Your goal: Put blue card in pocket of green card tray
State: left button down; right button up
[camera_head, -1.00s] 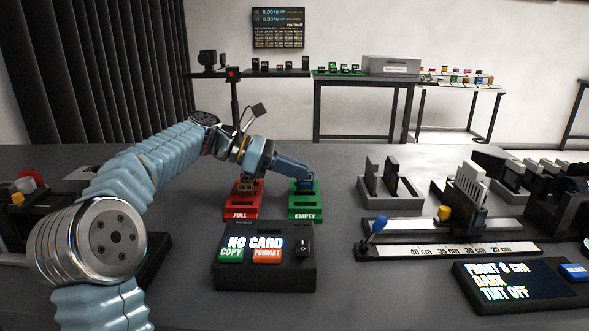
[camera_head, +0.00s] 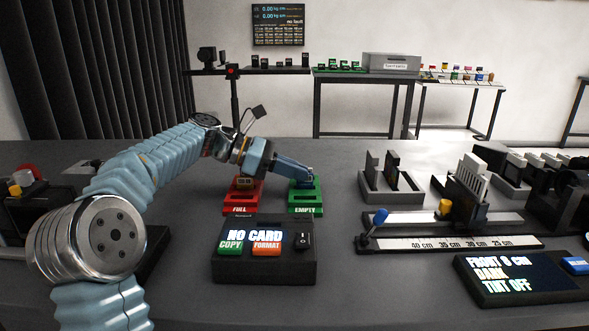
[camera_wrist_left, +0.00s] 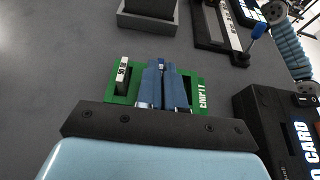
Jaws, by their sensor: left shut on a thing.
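The green card tray (camera_head: 306,202), marked EMPTY, stands on the table behind the copy box. It also shows in the left wrist view (camera_wrist_left: 196,84) under the fingers. My left gripper (camera_head: 308,178) is right above the tray, fingers pointing down at it. It is shut on the blue card (camera_wrist_left: 161,63), of which only a small blue end shows between the fingertips. The fingers hide the rest of the card and the pocket, so I cannot tell how deep it sits. A dark block with a white label (camera_wrist_left: 123,71) stands on the tray beside the fingers. My right gripper is not in view.
The red tray (camera_head: 236,196), marked FULL, holds a card left of the green tray. The copy box (camera_head: 264,252) reads NO CARD in front. A grey holder with upright plates (camera_head: 390,185) stands to the right. Bare table lies between it and the green tray.

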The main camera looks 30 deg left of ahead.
pick_arm(q)
jog(key=shift+f, duration=0.3)
jog(key=c, duration=1.2)
grip_release()
jog(key=shift+r, duration=0.1)
jog(key=p+v, duration=0.1)
jog(key=v, duration=1.2)
jog(key=shift+s+a+r, duration=0.15)
jog(key=shift+a, duration=0.2)
